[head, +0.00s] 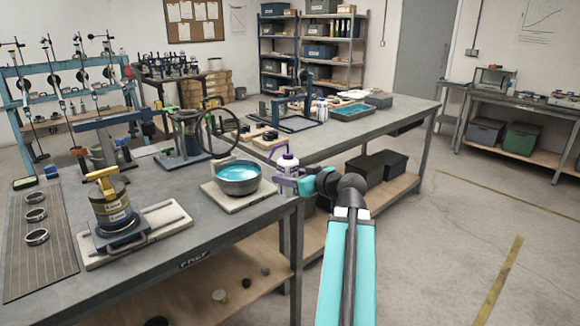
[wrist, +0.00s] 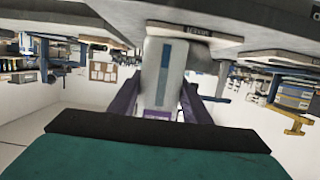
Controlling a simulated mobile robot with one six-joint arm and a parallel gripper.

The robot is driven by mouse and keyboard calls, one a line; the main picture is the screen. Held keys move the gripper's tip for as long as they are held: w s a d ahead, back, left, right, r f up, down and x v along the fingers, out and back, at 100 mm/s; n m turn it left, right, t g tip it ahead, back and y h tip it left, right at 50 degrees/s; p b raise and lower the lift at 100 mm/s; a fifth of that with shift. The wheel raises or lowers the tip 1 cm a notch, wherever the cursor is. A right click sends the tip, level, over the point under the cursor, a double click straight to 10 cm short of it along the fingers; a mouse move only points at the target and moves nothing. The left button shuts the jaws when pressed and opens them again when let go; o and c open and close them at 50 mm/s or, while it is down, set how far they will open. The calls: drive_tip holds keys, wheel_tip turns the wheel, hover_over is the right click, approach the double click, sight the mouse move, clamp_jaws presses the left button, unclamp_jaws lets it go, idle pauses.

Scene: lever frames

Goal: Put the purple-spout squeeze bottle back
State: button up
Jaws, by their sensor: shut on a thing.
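The squeeze bottle (head: 287,161) is white with a purple spout that curves over to the left. It stands about upright at the table's front edge, just right of the bowl. My gripper (head: 287,180) is shut on its lower part, with my turquoise arm reaching in from the front right. In the wrist view the pale bottle (wrist: 165,65), with a blue stripe, sits between the two dark purple fingers of my gripper (wrist: 160,100).
A metal bowl of turquoise liquid (head: 238,178) stands on a pale board left of the bottle. A weight stack (head: 112,205) and a ring mat (head: 38,240) are further left. A blue frame (head: 290,112) and a tray (head: 353,111) stand behind. The right floor is open.

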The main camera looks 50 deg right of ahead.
drive_tip(key=shift+d+r+p, duration=0.1)
drive_tip(key=shift+r+p, duration=0.05)
drive_tip(key=shift+p, duration=0.5)
drive_tip(key=w+d+p, duration=0.1)
drive_tip(key=p, duration=0.3)
drive_tip(key=d+p, duration=0.1)
drive_tip(key=p, duration=0.3)
drive_tip(key=shift+w, duration=0.4)
drive_tip(key=w+d+f+p, duration=0.1)
drive_tip(key=w+d+p, duration=0.2)
drive_tip(key=w+d, duration=0.3)
drive_tip(key=shift+w+d+f, duration=0.3)
drive_tip(key=shift+w+d, duration=0.1)
drive_tip(key=shift+d, duration=0.85)
drive_tip(key=shift+f, duration=0.1)
drive_tip(key=shift+f+p, duration=0.85)
drive_tip(key=shift+f, duration=0.8)
drive_tip(key=shift+f, duration=0.15)
